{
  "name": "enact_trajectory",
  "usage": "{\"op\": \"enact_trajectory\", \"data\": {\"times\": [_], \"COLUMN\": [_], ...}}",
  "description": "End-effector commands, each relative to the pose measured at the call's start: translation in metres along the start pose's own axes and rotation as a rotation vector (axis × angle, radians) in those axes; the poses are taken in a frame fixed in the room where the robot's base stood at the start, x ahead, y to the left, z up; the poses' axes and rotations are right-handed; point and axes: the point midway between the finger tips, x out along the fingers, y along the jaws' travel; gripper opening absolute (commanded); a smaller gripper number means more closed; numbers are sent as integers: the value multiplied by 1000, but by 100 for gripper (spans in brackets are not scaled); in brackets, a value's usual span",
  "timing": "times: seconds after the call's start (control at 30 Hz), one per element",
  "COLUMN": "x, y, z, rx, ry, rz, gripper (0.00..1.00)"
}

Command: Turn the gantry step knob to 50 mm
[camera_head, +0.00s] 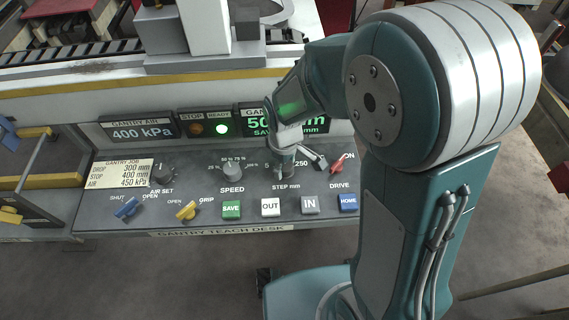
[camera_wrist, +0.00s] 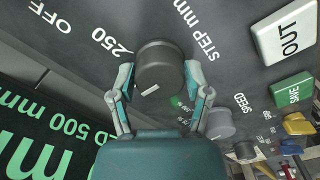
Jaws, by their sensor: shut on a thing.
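The step knob (camera_wrist: 160,62) is a dark round knob with a short white mark on its face, on the grey teach desk (camera_head: 120,212). My gripper (camera_wrist: 160,76) has one finger on each side of it and is shut on it in the wrist view. The white mark lies near the knob's lower side there. The "250" label (camera_wrist: 112,41) is at the knob's upper left, and a small green spot shows at its lower right. In the head view my gripper (camera_head: 284,152) reaches down above the STEP mm label (camera_head: 286,187) and largely hides the knob.
The green-lit display (camera_head: 318,125) behind my gripper is partly covered; "500 mm" reads in the wrist view (camera_wrist: 55,120). The speed knob (camera_head: 232,170) stands left, the red drive switch (camera_head: 338,163) close right. SAVE (camera_head: 231,209), OUT (camera_head: 270,206) and other buttons line the front.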

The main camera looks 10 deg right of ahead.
Motion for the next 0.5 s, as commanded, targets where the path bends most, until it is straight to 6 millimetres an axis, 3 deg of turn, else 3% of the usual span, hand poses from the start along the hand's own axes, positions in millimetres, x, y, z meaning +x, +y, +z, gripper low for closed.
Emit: {"op": "enact_trajectory", "data": {"times": [0.13,0.17,0.23,0.5], "x": [2,2,2,1], "y": [-1,-1,-1,0], "z": [2,2,2,1], "rx": [1,1,1,1], "ry": [-6,-6,-6,-3], "rz": [-4,-4,-4,-2], "gripper": [15,67,98,98]}}
